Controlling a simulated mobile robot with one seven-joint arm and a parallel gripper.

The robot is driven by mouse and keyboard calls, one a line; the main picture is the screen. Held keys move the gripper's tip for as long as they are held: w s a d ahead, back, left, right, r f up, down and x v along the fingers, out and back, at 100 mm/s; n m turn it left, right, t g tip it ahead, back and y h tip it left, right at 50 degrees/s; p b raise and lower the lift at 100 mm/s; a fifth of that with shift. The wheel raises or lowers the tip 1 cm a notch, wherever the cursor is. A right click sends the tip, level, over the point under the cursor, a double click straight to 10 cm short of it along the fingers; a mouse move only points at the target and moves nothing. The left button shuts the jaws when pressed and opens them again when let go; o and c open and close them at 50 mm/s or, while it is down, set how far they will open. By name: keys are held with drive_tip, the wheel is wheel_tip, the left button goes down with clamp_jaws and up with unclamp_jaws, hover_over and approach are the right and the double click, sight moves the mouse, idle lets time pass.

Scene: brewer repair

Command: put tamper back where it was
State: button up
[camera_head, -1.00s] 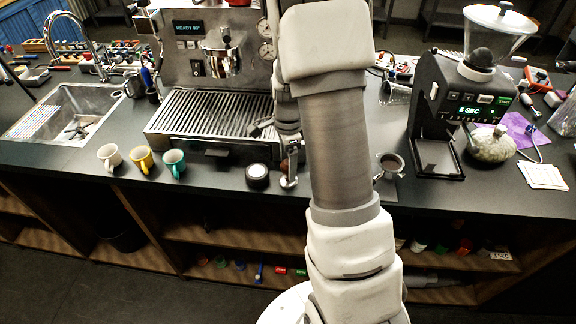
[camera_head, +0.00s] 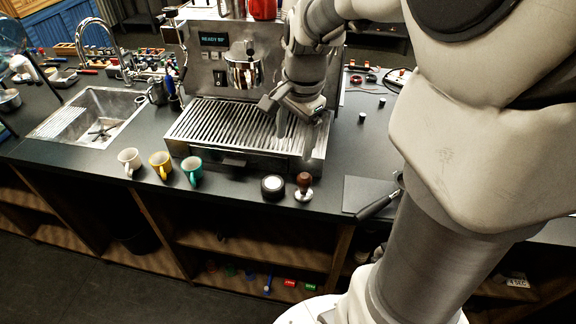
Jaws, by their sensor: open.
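The tamper (camera_head: 304,187) has a brown wooden handle and a metal base. It stands upright on the dark counter near its front edge, in front of the espresso machine. A round black holder with a pale top (camera_head: 273,186) sits just left of it; the two look slightly apart. My gripper (camera_head: 296,128) points down over the right part of the machine's drip tray, above and behind the tamper. It is open and holds nothing visible. It is apart from the tamper.
Three cups, white (camera_head: 129,161), yellow (camera_head: 160,165) and teal (camera_head: 192,170), stand left along the front edge. The espresso machine (camera_head: 215,68) rises behind. A black handle (camera_head: 378,206) lies by a dark mat (camera_head: 362,190) at right. My arm hides the right side.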

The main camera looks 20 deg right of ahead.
drive_tip(key=s+a+r+n+t, duration=0.2)
drive_tip(key=s+a+r+n, duration=0.1)
drive_tip(key=s+n, duration=0.4)
drive_tip(key=s+a+r+n+t, duration=0.1)
drive_tip(key=s+a+r+n, duration=0.2)
drive_tip(key=s+n, duration=0.4)
drive_tip(key=shift+a+t, duration=0.4)
drive_tip(key=shift+a, duration=0.25)
drive_tip(key=shift+r, duration=0.15)
